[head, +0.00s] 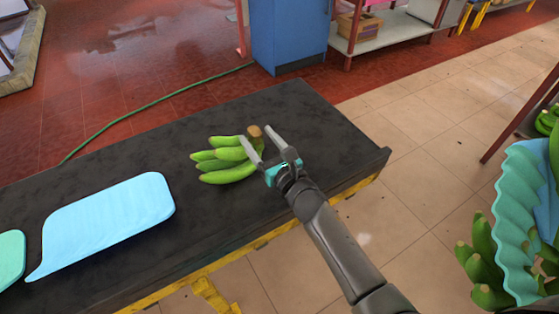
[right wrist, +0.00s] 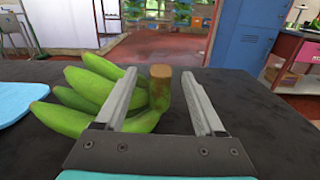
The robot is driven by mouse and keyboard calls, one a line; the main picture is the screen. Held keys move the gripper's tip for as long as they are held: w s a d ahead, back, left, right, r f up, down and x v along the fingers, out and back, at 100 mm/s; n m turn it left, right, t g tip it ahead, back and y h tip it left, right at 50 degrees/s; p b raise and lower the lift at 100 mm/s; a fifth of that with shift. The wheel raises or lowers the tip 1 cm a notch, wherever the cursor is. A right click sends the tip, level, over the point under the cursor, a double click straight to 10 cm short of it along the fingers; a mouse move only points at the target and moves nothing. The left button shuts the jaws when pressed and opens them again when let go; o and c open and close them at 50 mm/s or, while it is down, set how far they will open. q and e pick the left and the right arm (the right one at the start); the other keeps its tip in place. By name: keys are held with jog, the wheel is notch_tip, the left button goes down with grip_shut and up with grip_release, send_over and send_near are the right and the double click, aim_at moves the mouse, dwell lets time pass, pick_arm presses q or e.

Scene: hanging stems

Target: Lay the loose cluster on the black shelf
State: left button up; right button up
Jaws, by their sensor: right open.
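A cluster of several green bananas (head: 226,160) lies on the black shelf (head: 110,148), right of its middle. Its brown cut stem (head: 254,132) points up. In the right wrist view the bananas (right wrist: 85,92) fan out to the left and the stem (right wrist: 161,88) stands between the finger lines. My right gripper (head: 264,143) is open, with one finger on either side of the stem. I cannot tell whether a finger touches it. My left gripper is not in view.
A light blue pad (head: 105,222) and a teal pad (head: 10,258) lie on the shelf at the left. At the right, green bananas hang beside a wavy teal sheet (head: 518,220). A blue cabinet (head: 288,35) stands behind. The shelf's back is clear.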

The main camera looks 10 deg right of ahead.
jog(key=v, duration=1.5)
jog(key=shift+r+p, duration=0.15)
jog(key=shift+p, duration=0.2)
